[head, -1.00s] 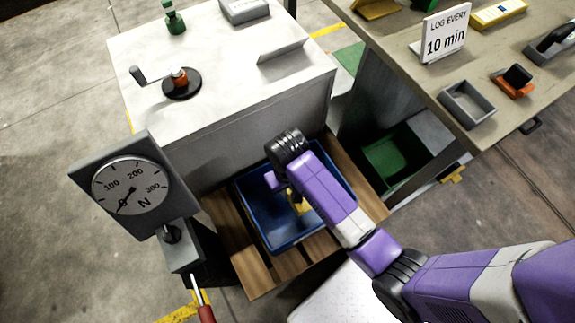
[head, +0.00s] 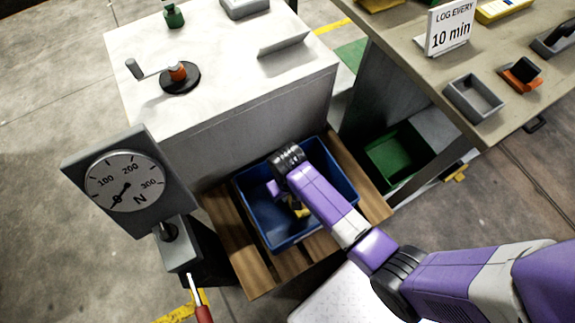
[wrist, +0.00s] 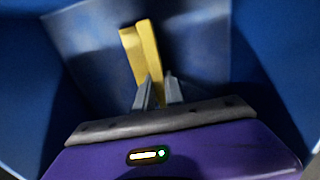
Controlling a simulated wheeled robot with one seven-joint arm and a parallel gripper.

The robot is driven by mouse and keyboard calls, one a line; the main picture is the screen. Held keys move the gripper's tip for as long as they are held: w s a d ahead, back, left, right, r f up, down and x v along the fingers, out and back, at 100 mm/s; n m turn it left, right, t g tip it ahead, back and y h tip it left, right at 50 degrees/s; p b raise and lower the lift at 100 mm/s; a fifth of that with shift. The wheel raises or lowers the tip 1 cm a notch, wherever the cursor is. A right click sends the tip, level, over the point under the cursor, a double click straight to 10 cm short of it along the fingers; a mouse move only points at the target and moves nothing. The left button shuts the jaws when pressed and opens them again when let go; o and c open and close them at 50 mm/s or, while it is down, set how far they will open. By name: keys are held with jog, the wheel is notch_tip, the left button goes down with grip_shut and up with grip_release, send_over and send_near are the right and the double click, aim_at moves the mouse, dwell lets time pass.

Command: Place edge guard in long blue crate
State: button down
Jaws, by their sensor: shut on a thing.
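The long blue crate (head: 262,222) sits on a wooden slatted pallet below the white-topped cabinet. My gripper (wrist: 157,92) is inside the crate's opening, pointing down, and is shut on the yellow edge guard (wrist: 140,52). The edge guard is a yellow angled strip that stands out beyond the grey fingertips, with the blue crate floor and walls (wrist: 22,95) around it in the wrist view. A bit of the yellow guard (head: 301,211) shows beside my wrist in the head view. Whether it touches the crate floor I cannot tell.
The wooden pallet (head: 238,248) surrounds the crate. A dial gauge (head: 128,185) stands at left. The white-topped cabinet (head: 225,75) rises behind. A green crate (head: 395,155) is at right under the bench (head: 410,55), which holds a grey tray (head: 473,98) and a sign (head: 450,30).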

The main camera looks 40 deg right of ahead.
jog(key=shift+f, duration=0.15)
jog(key=c, duration=1.4)
grip_release()
